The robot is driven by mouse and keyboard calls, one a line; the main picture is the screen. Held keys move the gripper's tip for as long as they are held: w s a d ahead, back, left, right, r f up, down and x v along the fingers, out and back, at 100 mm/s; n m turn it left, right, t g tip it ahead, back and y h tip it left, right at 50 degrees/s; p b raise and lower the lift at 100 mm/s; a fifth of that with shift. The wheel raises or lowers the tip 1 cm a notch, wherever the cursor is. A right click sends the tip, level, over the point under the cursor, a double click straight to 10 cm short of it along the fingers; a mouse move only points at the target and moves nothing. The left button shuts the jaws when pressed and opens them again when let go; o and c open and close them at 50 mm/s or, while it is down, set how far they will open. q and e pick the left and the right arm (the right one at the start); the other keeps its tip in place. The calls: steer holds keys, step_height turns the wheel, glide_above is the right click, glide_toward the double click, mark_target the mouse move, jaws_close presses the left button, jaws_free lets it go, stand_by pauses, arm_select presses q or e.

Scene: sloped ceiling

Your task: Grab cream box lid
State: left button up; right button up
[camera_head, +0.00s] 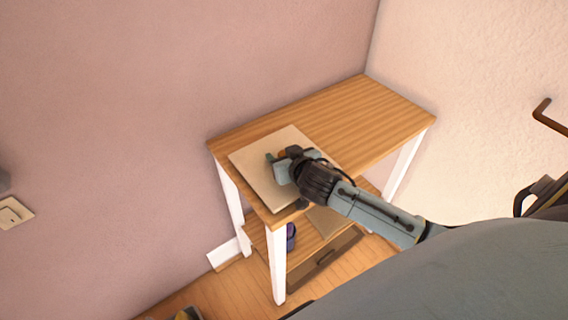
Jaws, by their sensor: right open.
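A flat, square cream lid (258,159) lies on the left end of a wooden table. Its near corner reaches the table's front left edge. My right gripper (276,160) is over the middle of the lid and covers part of it. Its jaws are open. I cannot tell whether the fingers touch the lid. No box shows clearly under the lid. My left gripper is not in view.
The wooden tabletop (365,112) is bare on its right side. Its white legs (277,262) stand on a wooden floor. Walls close off the back and right.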

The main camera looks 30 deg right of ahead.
steer(key=shift+r, duration=0.1)
jaws_close()
